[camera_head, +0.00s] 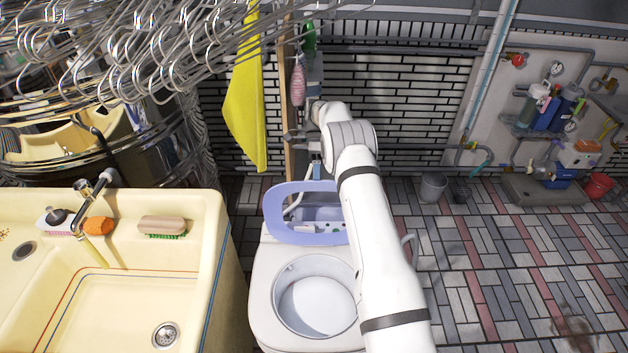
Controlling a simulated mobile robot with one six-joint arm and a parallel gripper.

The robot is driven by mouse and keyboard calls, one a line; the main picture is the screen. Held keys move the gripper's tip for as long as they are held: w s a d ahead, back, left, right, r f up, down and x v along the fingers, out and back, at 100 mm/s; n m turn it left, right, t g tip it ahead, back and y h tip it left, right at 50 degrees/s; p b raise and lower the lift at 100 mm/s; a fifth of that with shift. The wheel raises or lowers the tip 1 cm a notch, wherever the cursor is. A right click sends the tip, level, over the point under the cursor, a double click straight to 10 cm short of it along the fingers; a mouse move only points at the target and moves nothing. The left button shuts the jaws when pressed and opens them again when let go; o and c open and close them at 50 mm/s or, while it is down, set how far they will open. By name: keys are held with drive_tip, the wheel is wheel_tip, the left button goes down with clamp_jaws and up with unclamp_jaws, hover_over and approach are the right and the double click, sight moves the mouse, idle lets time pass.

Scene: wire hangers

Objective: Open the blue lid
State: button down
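The blue lid (275,212) is a pale lavender-blue frame at the back of a white top-loading tub (262,290). It stands raised and tilted, and a panel with small controls shows through its middle. The tub's round opening (313,297) is uncovered in front of it. My white arm rises from the bottom right and covers the right side of the lid and tub.
A cream sink (120,300) with a brush (163,225) stands close on the left. Wire hangers (140,50) hang at the upper left, beside a yellow cloth (247,105). A grey bucket (433,187) stands at the back wall. The tiled floor at right is mostly clear.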

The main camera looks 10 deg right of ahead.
drive_tip(key=shift+s+d+f, duration=0.25)
drive_tip(key=shift+d+f, duration=0.05)
drive_tip(key=shift+f, duration=0.25)
drive_tip(key=c, duration=1.9)
unclamp_jaws()
drive_tip(key=o, duration=0.4)
drive_tip(key=shift+a, duration=0.1)
drive_tip(key=shift+o, duration=0.2)
drive_tip(key=shift+w+r, duration=0.1)
drive_tip(key=shift+w+r, duration=0.15)
drive_tip(key=shift+r, duration=0.05)
drive_tip(key=shift+r, duration=0.25)
wheel_tip(320, 180, up, 8)
drive_tip(key=p, duration=0.3)
drive_tip(key=shift+r+p, duration=0.65)
drive_tip(key=shift+p, duration=0.1)
